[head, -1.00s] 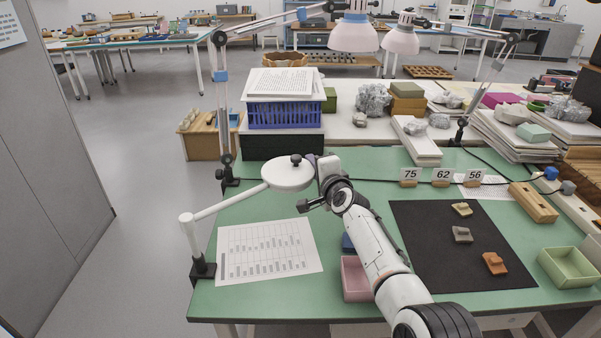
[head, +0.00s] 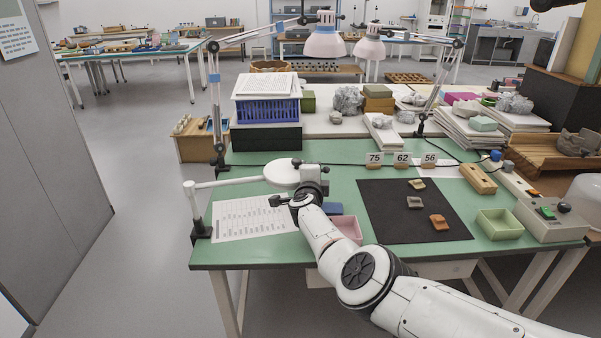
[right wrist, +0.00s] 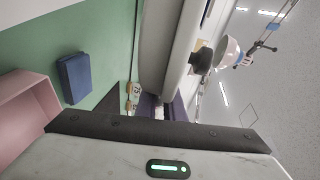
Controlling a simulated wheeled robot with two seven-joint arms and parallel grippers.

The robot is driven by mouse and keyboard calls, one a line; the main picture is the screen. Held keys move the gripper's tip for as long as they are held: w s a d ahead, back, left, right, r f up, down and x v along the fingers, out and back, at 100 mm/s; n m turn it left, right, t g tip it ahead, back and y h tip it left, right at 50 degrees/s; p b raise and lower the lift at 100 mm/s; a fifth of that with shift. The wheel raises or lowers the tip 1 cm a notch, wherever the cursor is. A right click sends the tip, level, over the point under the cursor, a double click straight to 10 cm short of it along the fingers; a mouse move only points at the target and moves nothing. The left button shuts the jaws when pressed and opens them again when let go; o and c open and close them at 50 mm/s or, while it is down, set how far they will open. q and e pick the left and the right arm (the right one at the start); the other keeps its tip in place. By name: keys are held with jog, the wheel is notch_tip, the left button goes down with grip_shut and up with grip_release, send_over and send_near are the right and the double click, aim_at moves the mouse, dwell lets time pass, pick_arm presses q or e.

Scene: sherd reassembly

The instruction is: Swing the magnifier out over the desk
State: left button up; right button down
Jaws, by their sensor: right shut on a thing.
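The magnifier (head: 282,175) is a round white head on a white jointed arm (head: 230,183), with a post clamped at the desk's left front edge. The head hangs above the desk, near the back right corner of the printed sheet (head: 245,219). My right gripper (head: 294,187) is at the head's right side, shut on the magnifier; its exact grip is partly hidden. In the right wrist view the magnifier head (right wrist: 170,50) shows edge-on as a large pale shape, with a dark knob (right wrist: 203,59) on it. My left gripper is out of view.
A pink tray (head: 347,228) and a blue block (head: 332,208) lie close under my right arm. A black mat (head: 390,222) with three sherds and a green tray (head: 499,224) are to the right. Lamp arms and a blue crate (head: 267,113) stand behind.

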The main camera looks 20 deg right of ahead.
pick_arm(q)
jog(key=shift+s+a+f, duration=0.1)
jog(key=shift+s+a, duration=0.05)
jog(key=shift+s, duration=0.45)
pick_arm(e)
jog(key=shift+s+d+h, duration=0.1)
jog(key=shift+s+h, duration=0.2)
jog(key=shift+s, duration=0.1)
jog(key=shift+r, duration=0.1)
jog(key=c, duration=1.9)
grip_release()
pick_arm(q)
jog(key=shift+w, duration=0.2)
pick_arm(e)
jog(key=shift+o, duration=0.2)
